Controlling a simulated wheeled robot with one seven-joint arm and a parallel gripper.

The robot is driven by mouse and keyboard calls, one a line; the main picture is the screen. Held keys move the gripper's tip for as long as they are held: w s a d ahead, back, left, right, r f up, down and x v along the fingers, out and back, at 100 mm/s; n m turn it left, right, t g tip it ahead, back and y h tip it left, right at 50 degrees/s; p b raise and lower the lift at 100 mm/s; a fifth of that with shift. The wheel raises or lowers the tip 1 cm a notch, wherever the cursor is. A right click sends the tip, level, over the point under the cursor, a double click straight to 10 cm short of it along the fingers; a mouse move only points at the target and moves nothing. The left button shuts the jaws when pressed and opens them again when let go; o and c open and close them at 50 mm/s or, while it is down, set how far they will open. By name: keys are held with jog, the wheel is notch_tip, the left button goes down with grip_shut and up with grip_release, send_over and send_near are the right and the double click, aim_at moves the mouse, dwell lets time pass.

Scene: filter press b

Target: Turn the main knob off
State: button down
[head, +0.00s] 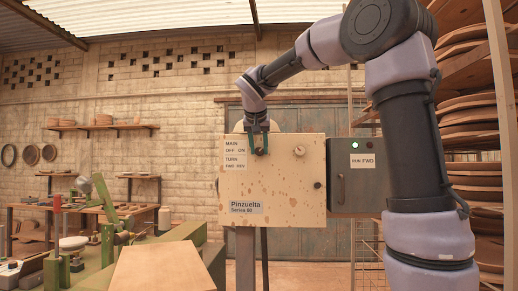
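A cream, rust-spotted control box (285,190) labelled "Pinzuelta Series 60" stands in the middle of the head view. Its labels at the upper left read "MAIN OFF ON" and "TURN FWD REV". A small dark knob (260,151) is beside these labels, partly covered by my gripper. My gripper (257,146) points down in front of the box's upper left, its two teal fingers at the dark knob. Whether they touch or grip it is too small to tell, and the knob's setting cannot be read. A pale round knob (299,151) sits further right on the box.
A wooden board (160,268) and green machine parts (106,205) are at lower left. Stacked round wooden pieces (472,140) fill the right.

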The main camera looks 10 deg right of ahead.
dwell(0.3)
jog(key=h, duration=0.1)
jog(key=n+h, duration=0.1)
jog(key=h, duration=0.1)
jog(key=shift+w+a+n+g, duration=0.15)
jog(key=shift+a+n+g, duration=0.1)
jog(key=shift+n+g, duration=0.15)
jog(key=h, duration=0.1)
jog(key=n+h, duration=0.2)
jog(key=shift+a+f+g, duration=0.2)
jog(key=shift+a+g, duration=0.05)
jog(key=shift+g, duration=0.05)
jog(key=n+h, duration=0.2)
jog(key=h, duration=0.2)
jog(key=shift+a+f+n, duration=0.2)
jog(key=shift+f+n, duration=0.05)
jog(key=shift+n, duration=0.15)
jog(key=shift+w+f+n+t+h, duration=0.15)
jog(key=shift+n+t+h, duration=0.35)
jog(key=shift+n+h, duration=0.9)
jog(key=shift+f+h, duration=0.1)
jog(key=shift+h, duration=0.2)
jog(key=shift+c, duration=2.3)
grip_release()
